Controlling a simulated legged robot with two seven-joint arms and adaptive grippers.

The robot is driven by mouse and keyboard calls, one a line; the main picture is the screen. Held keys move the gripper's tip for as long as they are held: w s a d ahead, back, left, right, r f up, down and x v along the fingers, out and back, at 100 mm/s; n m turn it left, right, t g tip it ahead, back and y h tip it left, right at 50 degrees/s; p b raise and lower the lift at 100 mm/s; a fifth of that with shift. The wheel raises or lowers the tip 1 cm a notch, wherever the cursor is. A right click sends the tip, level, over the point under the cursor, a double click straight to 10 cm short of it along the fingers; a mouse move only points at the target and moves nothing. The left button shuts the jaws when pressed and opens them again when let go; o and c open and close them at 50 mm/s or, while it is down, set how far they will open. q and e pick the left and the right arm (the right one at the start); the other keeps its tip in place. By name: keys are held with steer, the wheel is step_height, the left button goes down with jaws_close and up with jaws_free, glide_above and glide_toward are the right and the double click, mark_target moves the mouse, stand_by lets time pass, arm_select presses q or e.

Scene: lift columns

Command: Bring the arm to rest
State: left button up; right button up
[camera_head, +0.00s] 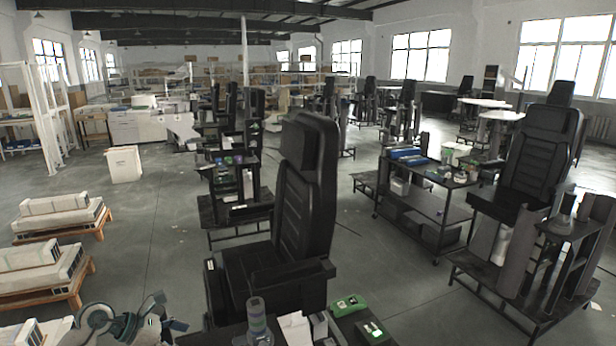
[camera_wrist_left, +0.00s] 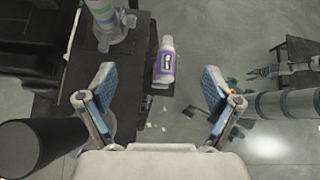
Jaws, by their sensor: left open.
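My left arm shows at the bottom left of the head view, with the left gripper (camera_head: 166,312) low over the floor side of the nearest seat. In the left wrist view the left gripper (camera_wrist_left: 158,82) is open, its two blue-padded fingers wide apart with nothing held between them. A white and purple bottle (camera_wrist_left: 166,62) shows beyond the fingertips, apart from them. My right gripper is not seen in the head view.
A black seat (camera_head: 305,190) stands close in front. A banded grey cylinder (camera_head: 257,318) and a green item (camera_head: 349,304) are at the bottom edge. Pallets with white boxes (camera_head: 58,218) lie at left. Grey floor is clear between them and the seat.

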arm_select(q)
steer(key=d+f+n+t+h, duration=0.1)
steer(key=d+n+t+h, duration=0.5)
steer(key=d+n+t, duration=0.85)
steer(key=s+a+f+n+g+y, duration=0.25)
steer(key=s+f+n+y, duration=0.25)
steer(key=f+n+y, duration=0.45)
steer(key=s+a+f+n+g+y, duration=0.3)
steer(key=f+n+y, duration=0.4)
steer(key=f+n, duration=0.6)
steer(key=s+d+f+n+g+h, duration=0.1)
steer(key=s+f+n+g, duration=0.4)
steer(key=s, duration=0.8)
steer(key=s+d+f+n+g+h, duration=0.1)
steer(key=s+f+n+g, duration=0.5)
steer(key=s, duration=0.6)
step_height(320, 180, down, 26)
steer(key=s+m, duration=0.2)
steer(key=s, duration=0.1)
steer(key=s+a+f+g, duration=0.1)
steer(key=s+a+f, duration=0.2)
steer(key=s+f, duration=1.2)
steer(key=shift+s+f+m+y, duration=0.3)
steer(key=shift+s+f+y, duration=0.05)
steer(key=shift+s, duration=0.75)
